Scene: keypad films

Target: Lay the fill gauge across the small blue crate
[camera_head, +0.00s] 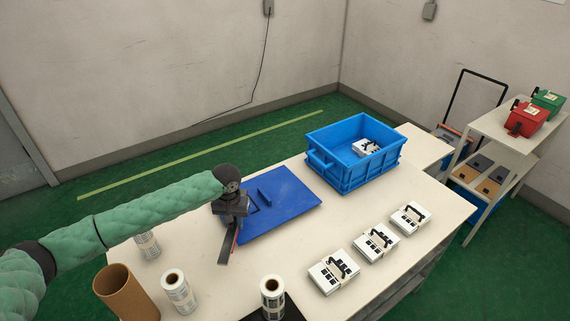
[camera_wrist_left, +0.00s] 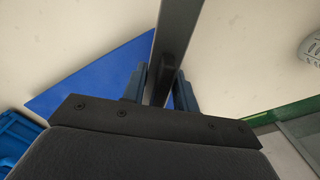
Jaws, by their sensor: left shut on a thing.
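The fill gauge, a flat dark grey bar with a reddish edge (camera_head: 228,247), is in my left gripper (camera_head: 232,218), over the near left edge of the blue board. The left wrist view shows the grey bar (camera_wrist_left: 178,35) between the two fingers (camera_wrist_left: 160,88), which are shut on it. Part of the gauge is hidden by the gripper. The small blue crate (camera_head: 350,181) stands upright at the far right part of the table, apart from the gauge. A white packet (camera_head: 366,148) with black marks is inside it. My right gripper is not in view.
The blue board (camera_head: 290,205) with a raised bar lies between gripper and crate. Three white packets (camera_head: 376,243) stand in a row at the right. Labelled rolls (camera_head: 178,290) and a brown tube (camera_head: 125,293) stand at the front left. A shelf cart (camera_head: 500,130) is beyond.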

